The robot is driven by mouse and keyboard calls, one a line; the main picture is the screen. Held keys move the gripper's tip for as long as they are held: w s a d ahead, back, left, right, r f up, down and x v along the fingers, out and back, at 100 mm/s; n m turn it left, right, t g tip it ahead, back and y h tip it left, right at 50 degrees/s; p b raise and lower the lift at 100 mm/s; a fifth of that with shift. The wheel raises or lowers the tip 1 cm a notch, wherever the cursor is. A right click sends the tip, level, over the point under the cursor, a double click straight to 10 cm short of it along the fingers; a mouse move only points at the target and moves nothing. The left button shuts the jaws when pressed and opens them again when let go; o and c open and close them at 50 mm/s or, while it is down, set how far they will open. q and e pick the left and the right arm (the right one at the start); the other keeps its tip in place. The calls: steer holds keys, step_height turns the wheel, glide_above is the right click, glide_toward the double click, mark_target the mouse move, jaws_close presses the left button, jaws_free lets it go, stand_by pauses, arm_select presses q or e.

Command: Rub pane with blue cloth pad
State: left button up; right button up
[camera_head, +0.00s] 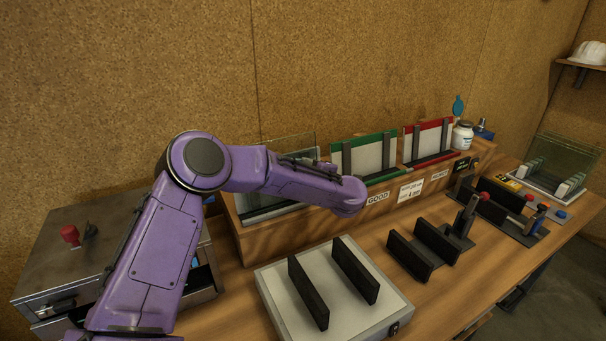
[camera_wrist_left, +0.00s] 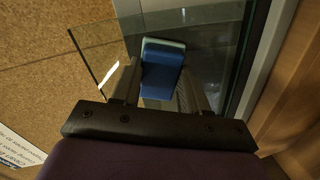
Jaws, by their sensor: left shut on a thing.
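The blue cloth pad (camera_wrist_left: 162,68) shows in the left wrist view, with a pale greenish layer along its top edge. My left gripper (camera_wrist_left: 160,92) is shut on it, one dark finger on each side. A clear glass pane (camera_wrist_left: 210,17) in a grey frame lies just beyond the pad; I cannot tell whether they touch. In the head view, a glass pane (camera_head: 290,146) stands at the left end of the wooden rack, partly behind my purple left arm. The left gripper and the pad are hidden there. My right gripper is not in view.
The wooden rack (camera_head: 285,233) also holds a green-framed panel (camera_head: 375,155) and a red-framed panel (camera_head: 428,138). A white box with two black bars (camera_head: 270,290) stands in front. Black slotted holders (camera_head: 415,262) are to its right. A metal drawer cabinet (camera_head: 60,245) is at left.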

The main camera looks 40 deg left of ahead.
arm_select(q)
steer(key=s+a+p, duration=0.5)
steer(key=s, duration=0.6)
steer(key=shift+a+p, duration=0.35)
steer(key=shift+a, duration=0.05)
steer(key=shift+p+v, duration=0.65)
steer(key=shift+v, duration=2.35)
